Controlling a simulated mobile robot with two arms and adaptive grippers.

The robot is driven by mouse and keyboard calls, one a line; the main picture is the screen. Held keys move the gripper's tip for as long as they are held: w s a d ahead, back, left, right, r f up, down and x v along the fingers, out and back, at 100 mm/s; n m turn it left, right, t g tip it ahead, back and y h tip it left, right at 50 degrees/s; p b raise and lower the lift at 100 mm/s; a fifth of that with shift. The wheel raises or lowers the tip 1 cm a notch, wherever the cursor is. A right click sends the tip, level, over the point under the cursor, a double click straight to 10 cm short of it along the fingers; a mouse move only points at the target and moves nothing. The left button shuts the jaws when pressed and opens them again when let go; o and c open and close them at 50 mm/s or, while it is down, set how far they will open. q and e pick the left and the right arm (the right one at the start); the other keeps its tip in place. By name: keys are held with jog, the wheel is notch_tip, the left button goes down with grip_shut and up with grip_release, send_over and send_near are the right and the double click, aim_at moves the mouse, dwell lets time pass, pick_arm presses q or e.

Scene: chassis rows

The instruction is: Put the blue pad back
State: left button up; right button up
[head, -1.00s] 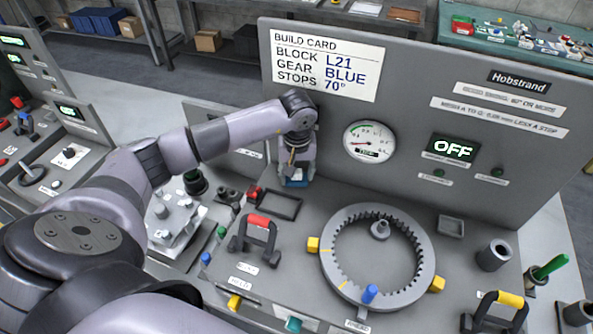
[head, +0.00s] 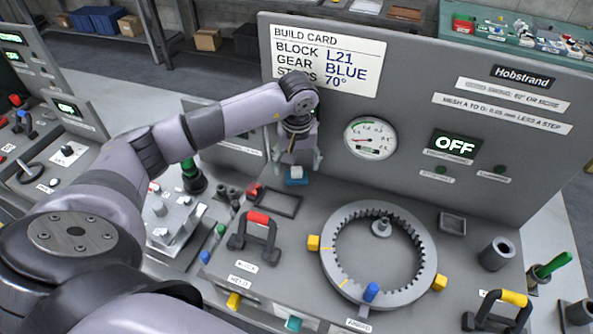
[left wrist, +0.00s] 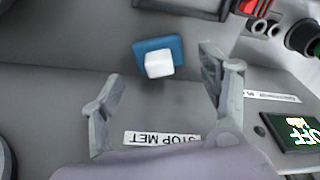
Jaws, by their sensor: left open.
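The blue pad (head: 297,182) sits on the grey bench close to the foot of the upright panel, with a white block-shaped part on top. In the left wrist view, the blue pad (left wrist: 175,46) shows as a flat blue square with the white block on it. My left gripper (head: 301,163) is above the pad, with its fingers open and spread to either side. In the left wrist view nothing is between the fingers, and the pad appears beyond the fingertips. My right gripper is not in view.
An empty dark rectangular frame (head: 278,202) lies just in front of the pad. The panel (head: 400,80) rises close behind the gripper. A "STOP MET" label (left wrist: 162,138) shows in the wrist view.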

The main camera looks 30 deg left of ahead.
aim_at(297, 180)
pick_arm(q)
notch_tip(297, 180, up, 9)
jog(key=b, duration=0.2)
jog(key=shift+s+d, duration=0.35)
jog(key=shift+s, duration=0.05)
